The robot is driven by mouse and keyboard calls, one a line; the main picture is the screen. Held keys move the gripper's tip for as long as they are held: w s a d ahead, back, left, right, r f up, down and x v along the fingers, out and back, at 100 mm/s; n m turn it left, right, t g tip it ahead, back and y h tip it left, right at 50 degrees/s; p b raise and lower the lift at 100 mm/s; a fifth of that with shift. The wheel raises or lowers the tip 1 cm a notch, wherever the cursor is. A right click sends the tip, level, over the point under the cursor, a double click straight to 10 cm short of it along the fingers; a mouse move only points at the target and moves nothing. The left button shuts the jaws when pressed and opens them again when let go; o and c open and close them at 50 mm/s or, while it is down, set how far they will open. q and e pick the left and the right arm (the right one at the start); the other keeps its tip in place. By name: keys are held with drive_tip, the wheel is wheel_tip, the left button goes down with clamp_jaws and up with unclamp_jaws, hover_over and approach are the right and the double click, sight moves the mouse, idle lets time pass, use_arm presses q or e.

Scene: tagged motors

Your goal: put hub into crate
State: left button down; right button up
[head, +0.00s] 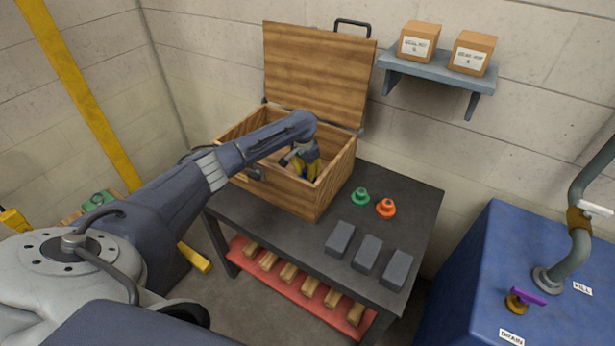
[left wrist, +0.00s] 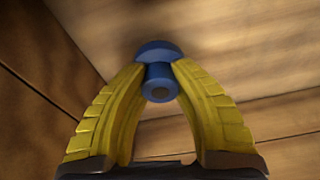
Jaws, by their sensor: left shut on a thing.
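The wooden crate (head: 320,195) stands on the dark table with its lid raised at the back. My left gripper (head: 308,172) reaches down inside the crate from above. In the left wrist view its yellow fingers (left wrist: 160,85) are shut on a blue hub (left wrist: 157,50), a round piece with a wider flange and a narrower end. Wooden walls or floor of the crate surround it there; I cannot tell whether the hub touches them. The hub is hidden in the head view. A green hub (head: 360,197) and an orange hub (head: 385,208) sit on the table right of the crate. My right gripper is not in view.
Several grey blocks (head: 368,252) lie on the table's front right. The raised lid (head: 317,75) stands behind my arm. A wall shelf (head: 435,72) holds two boxes. A blue tank (head: 510,260) stands at right. A red lower shelf (head: 287,278) holds wooden pieces.

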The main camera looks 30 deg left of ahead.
sight(305, 172)
use_arm(q)
drive_tip(key=shift+f, duration=0.9)
drive_tip(key=c, duration=1.2)
unclamp_jaws()
drive_tip(key=shift+f, duration=0.15)
drive_tip(key=shift+o, duration=0.2)
drive_tip(key=r, duration=0.4)
drive_tip(key=s+r, duration=0.1)
drive_tip(key=r, duration=0.7)
drive_tip(key=shift+s+a+r, duration=0.1)
drive_tip(key=shift+s+a, duration=0.05)
drive_tip(key=shift+s, duration=0.05)
